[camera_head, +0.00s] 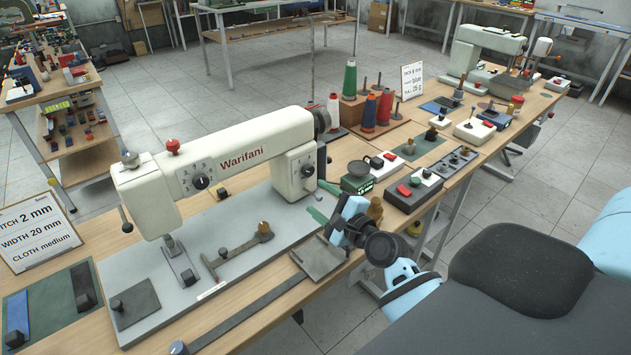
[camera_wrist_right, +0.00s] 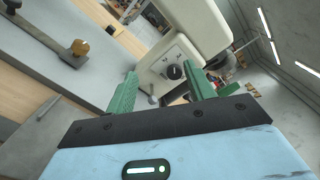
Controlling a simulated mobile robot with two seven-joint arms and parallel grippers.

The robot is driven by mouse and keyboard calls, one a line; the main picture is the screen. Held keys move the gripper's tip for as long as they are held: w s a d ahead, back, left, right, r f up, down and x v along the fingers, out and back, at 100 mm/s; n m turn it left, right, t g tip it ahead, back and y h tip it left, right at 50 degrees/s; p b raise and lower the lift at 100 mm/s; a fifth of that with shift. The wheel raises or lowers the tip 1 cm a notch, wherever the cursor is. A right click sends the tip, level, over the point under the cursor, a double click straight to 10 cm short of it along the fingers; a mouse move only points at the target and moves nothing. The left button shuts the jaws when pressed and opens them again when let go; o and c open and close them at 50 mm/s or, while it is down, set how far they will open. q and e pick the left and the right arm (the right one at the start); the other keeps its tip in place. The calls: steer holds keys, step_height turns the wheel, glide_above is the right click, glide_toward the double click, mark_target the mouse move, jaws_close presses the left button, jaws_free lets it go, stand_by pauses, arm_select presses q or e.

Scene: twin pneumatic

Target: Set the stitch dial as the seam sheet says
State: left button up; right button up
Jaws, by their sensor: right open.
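The white Warifani sewing machine (camera_head: 235,150) stands on a grey bed. Its pillar carries a dark round dial (camera_head: 307,170) with a pale pointer mark. Another dark dial (camera_head: 200,182), ringed by numbers, is on the head end. The seam sheet (camera_head: 38,232) at left reads pitch 2 mm, width 20 mm, cloth medium. My right gripper (camera_head: 324,201) is open just in front of the pillar. In the right wrist view the pillar dial (camera_wrist_right: 175,71) shows between and beyond the green fingers (camera_wrist_right: 163,78), apparently untouched. The dial's scale is too small to read. My left gripper is out of view.
A brass-knobbed guide (camera_head: 264,231) and a grey plate (camera_head: 318,258) lie near my right gripper. A small scale (camera_head: 357,178) and red-button boxes (camera_head: 411,190) stand to its right. Thread cones (camera_head: 350,80) stand behind.

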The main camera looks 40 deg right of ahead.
mark_target(310, 172)
steer(key=w+d+m, duration=0.2)
steer(key=w+m, duration=0.1)
steer(key=m, duration=0.1)
steer(key=w+d+f+m, duration=0.1)
steer(key=w+m, duration=0.2)
steer(key=w, duration=0.1)
steer(key=w+d+f+m, duration=0.1)
steer(key=w+d+m, duration=0.1)
steer(key=w+m, duration=0.1)
steer(key=shift+w+d+f+m+h, duration=0.25)
steer(key=shift+d+m+h, duration=0.1)
steer(key=shift+m, duration=0.45)
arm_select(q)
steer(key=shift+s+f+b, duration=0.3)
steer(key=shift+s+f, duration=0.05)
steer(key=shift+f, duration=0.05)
arm_select(e)
steer(key=shift+w+r, duration=0.1)
steer(key=shift+w, duration=0.45)
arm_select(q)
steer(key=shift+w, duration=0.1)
arm_select(e)
steer(key=c, duration=1)
